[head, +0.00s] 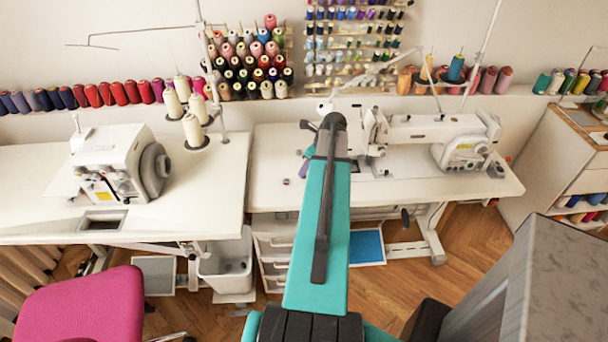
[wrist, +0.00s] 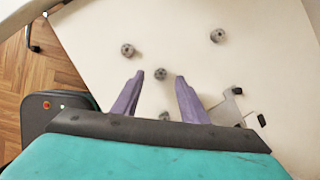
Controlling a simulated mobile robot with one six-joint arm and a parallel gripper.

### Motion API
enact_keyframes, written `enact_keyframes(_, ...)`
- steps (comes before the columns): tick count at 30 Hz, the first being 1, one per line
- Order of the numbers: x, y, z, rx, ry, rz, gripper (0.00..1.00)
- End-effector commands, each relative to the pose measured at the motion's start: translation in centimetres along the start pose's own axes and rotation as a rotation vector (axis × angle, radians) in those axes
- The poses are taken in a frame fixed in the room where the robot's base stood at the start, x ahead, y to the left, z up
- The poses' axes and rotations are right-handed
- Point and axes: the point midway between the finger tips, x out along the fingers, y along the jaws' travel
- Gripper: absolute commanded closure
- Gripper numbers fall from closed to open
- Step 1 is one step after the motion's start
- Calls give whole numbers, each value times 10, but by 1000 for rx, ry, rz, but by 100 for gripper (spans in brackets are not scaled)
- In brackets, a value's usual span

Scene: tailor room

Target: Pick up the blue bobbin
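My gripper (wrist: 159,77) is open, its two purple fingers spread above the white sewing table (wrist: 100,25) in the wrist view. A small round grey-looking bobbin (wrist: 160,74) shows between the fingertips, lower down on the table; nothing is held. Similar bobbins lie at the far left (wrist: 127,50), at the far right (wrist: 217,36) and between the fingers nearer the palm (wrist: 165,117). None looks clearly blue, so I cannot tell which is the blue bobbin. In the head view my arm hides most of the gripper; a small dark bobbin (head: 287,182) shows left of it.
A white sewing machine (head: 432,135) stands right of my arm, and an overlocker (head: 125,165) stands on the left table. A metal fitting (wrist: 236,108) lies right of the fingers. Thread cones (head: 262,60) line the wall. A pink chair (head: 85,308) is front left.

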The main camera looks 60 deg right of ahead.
Motion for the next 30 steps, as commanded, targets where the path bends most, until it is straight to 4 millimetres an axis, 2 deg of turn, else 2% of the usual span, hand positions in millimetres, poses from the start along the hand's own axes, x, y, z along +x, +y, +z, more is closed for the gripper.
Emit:
enact_keyframes(6,19,-1,0,1,0,1,60)
enact_keyframes(12,30,-1,0,1,0,0,60)
enact_keyframes(29,31,-2,-1,1,0,-1,60)
enact_keyframes(30,31,-2,-1,1,0,-1,64)
